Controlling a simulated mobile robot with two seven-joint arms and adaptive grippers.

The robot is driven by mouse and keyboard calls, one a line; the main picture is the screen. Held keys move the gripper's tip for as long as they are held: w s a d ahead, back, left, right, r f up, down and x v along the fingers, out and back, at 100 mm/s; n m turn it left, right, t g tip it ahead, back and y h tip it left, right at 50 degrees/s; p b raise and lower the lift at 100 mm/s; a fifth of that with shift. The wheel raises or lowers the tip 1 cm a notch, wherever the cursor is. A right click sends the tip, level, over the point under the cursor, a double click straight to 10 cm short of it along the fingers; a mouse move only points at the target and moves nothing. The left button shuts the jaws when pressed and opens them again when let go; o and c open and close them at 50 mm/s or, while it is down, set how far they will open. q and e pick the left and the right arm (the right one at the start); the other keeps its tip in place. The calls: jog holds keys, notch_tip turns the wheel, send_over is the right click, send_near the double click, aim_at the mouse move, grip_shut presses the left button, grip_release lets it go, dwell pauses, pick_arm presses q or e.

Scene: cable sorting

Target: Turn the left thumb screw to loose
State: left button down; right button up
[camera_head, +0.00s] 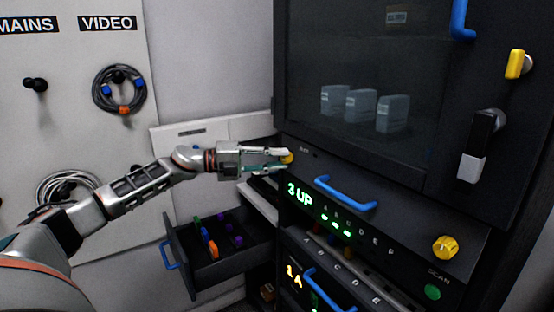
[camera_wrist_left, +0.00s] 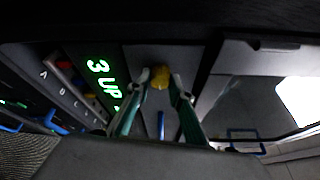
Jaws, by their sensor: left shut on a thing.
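The left thumb screw (camera_head: 288,157) is a small yellow knob at the left end of the dark panel under the cabinet window. My left gripper (camera_head: 280,160) comes in from the left, its fingers around this screw and largely covering it in the head view. In the left wrist view the yellow screw (camera_wrist_left: 159,77) sits between the fingertips of my left gripper (camera_wrist_left: 161,82), which is shut on it. Whether the screw is tight or loose cannot be told. Another yellow thumb screw (camera_head: 446,247) is at the panel's right end, with no gripper near it. My right gripper is not in view.
A blue handle (camera_head: 345,194) sticks out of the panel, above a green "3 UP" display (camera_head: 300,194). An open drawer (camera_head: 232,268) with several coloured pieces stands below my left arm. A wall board (camera_head: 65,125) with coiled cables is behind the arm.

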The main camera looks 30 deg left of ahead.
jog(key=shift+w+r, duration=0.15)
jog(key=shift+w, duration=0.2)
pick_arm(q)
jog(key=c, duration=1.8)
grip_release()
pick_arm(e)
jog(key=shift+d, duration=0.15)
pick_arm(q)
jog(key=shift+s+a, duration=0.1)
jog(key=shift+v, duration=5.8)
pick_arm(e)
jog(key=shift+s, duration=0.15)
